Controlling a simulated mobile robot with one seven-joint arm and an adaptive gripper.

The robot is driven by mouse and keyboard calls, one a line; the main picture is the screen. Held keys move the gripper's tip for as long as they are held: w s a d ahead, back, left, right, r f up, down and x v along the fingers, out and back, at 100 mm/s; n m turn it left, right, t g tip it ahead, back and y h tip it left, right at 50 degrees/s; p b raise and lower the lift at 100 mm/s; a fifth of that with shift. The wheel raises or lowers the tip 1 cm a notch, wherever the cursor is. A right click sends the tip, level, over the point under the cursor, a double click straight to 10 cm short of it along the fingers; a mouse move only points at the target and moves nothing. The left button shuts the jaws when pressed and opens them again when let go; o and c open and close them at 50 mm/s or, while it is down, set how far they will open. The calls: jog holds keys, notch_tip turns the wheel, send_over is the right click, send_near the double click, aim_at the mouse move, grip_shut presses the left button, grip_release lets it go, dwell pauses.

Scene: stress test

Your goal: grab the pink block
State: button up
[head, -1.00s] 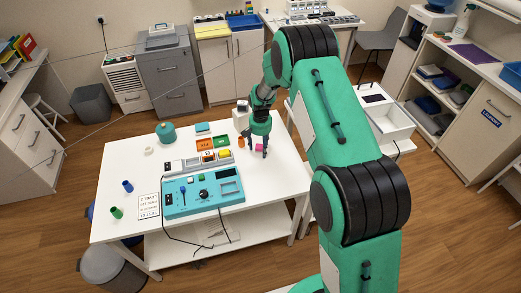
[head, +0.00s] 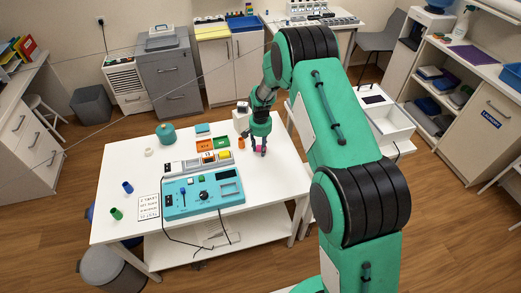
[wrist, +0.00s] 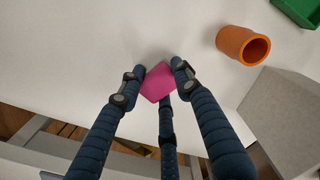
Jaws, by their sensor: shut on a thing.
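The pink block (wrist: 158,80) is between the fingers of my gripper (wrist: 157,74) in the wrist view. The dark blue fingers press on it from the sides and a third finger reaches it from below in the picture. In the head view my gripper (head: 259,147) points down at the right part of the white table, and the pink block (head: 258,149) shows partly between the fingers. I cannot tell whether the block is lifted off the tabletop.
An orange cup (wrist: 238,44) lies close to the gripper, with a grey box (wrist: 285,115) beside it. A teal control panel (head: 203,193) and small orange and green trays (head: 205,145) stand to the left on the white table (head: 125,175). The table's edge is near.

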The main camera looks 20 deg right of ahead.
aim_at(260, 147)
jog(key=shift+r, duration=0.15)
jog(key=shift+r, duration=0.6)
notch_tip(260, 147, up, 2)
jog(key=shift+r+p, duration=0.1)
jog(key=shift+p, duration=0.25)
jog(key=s, duration=1)
jog(key=s+r+p, duration=0.1)
jog(key=s, duration=0.5)
jog(key=shift+a+r, duration=0.1)
jog(key=shift+a, duration=0.15)
